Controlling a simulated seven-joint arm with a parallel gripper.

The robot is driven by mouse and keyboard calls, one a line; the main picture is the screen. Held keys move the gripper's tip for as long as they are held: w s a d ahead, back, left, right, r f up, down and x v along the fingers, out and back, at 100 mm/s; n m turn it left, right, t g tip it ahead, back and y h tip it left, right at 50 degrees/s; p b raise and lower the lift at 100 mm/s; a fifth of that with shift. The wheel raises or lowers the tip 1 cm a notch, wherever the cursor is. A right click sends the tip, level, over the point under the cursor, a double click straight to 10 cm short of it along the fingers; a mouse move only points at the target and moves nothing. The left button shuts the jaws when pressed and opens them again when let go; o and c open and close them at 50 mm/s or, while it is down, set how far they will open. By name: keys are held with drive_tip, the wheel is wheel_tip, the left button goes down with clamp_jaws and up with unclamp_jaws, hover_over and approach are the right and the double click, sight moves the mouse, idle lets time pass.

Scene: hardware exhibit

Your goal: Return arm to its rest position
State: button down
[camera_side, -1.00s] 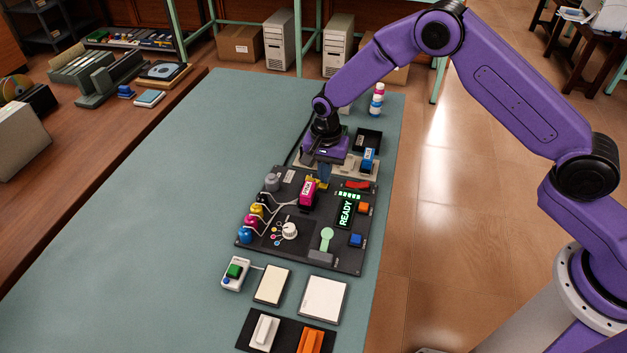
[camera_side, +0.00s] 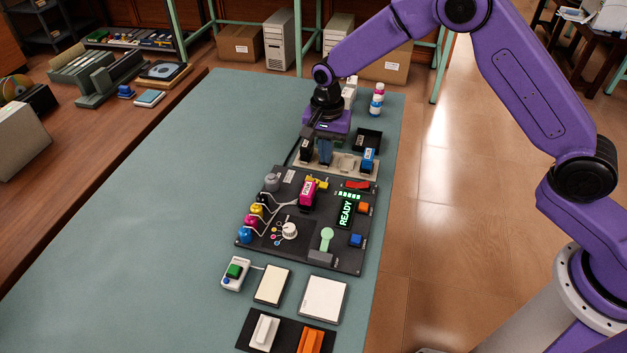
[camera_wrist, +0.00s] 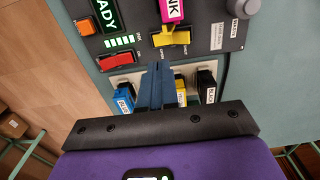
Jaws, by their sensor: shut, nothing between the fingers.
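My gripper (camera_side: 325,158) is purple and black with blue fingers, and it hangs above the cartridge rack (camera_side: 347,163) at the back of the black panel. In the wrist view the blue fingers (camera_wrist: 162,70) are together and empty, over the rack between the blue cartridge (camera_wrist: 124,98) and the black cartridge (camera_wrist: 205,85). A yellow cartridge (camera_wrist: 180,86) shows partly behind the fingers. The pink cartridge (camera_side: 308,193) stands in the panel in front of my gripper, apart from it. The panel's screen (camera_side: 346,213) reads READY in green.
The panel (camera_side: 291,253) carries colored bottles (camera_side: 250,222), a knob (camera_side: 289,230) and a green lever (camera_side: 326,240). An open black box (camera_side: 368,139) and stacked small bottles (camera_side: 376,100) stand behind, near the mat's right edge. The mat's left side (camera_side: 150,220) is clear.

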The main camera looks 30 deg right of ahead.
drive_tip(key=shift+r, duration=0.1)
drive_tip(key=s+r+n, duration=0.6)
drive_tip(key=s+r, duration=0.2)
drive_tip(key=s, duration=0.1)
drive_tip(key=s+d+r+n, duration=0.2)
drive_tip(key=s+d+n, duration=0.3)
drive_tip(key=s, duration=0.4)
drive_tip(key=s+d+r+n, duration=0.2)
drive_tip(key=s+d+n, duration=0.2)
drive_tip(key=s, duration=0.5)
drive_tip(key=s+d+r+n, duration=0.2)
drive_tip(key=s+d+n, duration=0.3)
drive_tip(key=s, duration=0.4)
drive_tip(key=shift+s+d+r+n, duration=0.15)
drive_tip(key=shift+s+d+n, duration=0.2)
drive_tip(key=shift+n, duration=0.45)
